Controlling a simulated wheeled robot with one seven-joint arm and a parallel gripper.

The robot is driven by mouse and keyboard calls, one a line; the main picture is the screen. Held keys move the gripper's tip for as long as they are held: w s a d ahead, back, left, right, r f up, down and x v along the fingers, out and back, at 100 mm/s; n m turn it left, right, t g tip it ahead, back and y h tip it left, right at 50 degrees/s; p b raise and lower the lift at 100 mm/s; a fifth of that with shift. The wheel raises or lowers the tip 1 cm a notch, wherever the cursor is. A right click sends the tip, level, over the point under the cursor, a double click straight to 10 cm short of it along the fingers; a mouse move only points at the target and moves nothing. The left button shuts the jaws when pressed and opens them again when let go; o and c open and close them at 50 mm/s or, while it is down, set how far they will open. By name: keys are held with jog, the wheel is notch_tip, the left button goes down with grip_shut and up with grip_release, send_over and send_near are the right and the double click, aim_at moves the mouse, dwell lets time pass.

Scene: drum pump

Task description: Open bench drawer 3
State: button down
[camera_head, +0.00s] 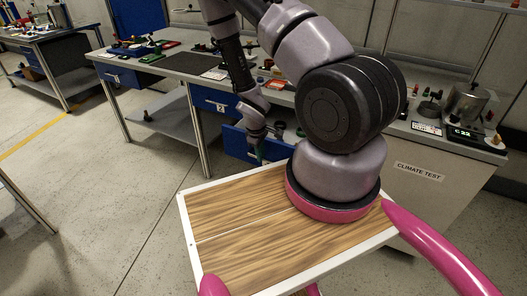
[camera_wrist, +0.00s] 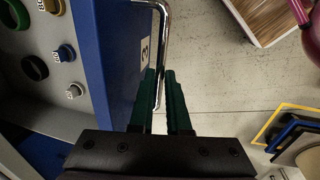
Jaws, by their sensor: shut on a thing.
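Bench drawer 3 (camera_head: 236,143) is blue and stands pulled out from under the bench, beside my arm's wrist. In the wrist view its blue front (camera_wrist: 116,50) carries a white label with a 3, and its open inside shows on the left. A chrome bar handle (camera_wrist: 164,28) runs along the front. My gripper (camera_wrist: 164,76) has its two green fingers on either side of the handle, shut on it. In the head view my gripper (camera_head: 259,153) is small and partly hidden by the wrist, and the handle cannot be made out.
Inside the drawer lie dark rings and several small fittings (camera_wrist: 67,53). Another blue drawer (camera_head: 212,100) sits above, under the bench top (camera_head: 180,62). A white cabinet marked CLIMATE TEST (camera_head: 420,172) stands at right. Bare floor (camera_head: 110,205) lies at left.

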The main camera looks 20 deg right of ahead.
jog(key=shift+s+a, duration=0.1)
jog(key=shift+a, duration=0.05)
jog(key=c, duration=0.9)
grip_release()
jog(key=r, duration=0.3)
jog(key=s+a+r, duration=0.1)
jog(key=r, duration=0.6)
jog(key=shift+s+a+r, duration=0.15)
jog(key=shift+a+r, duration=0.15)
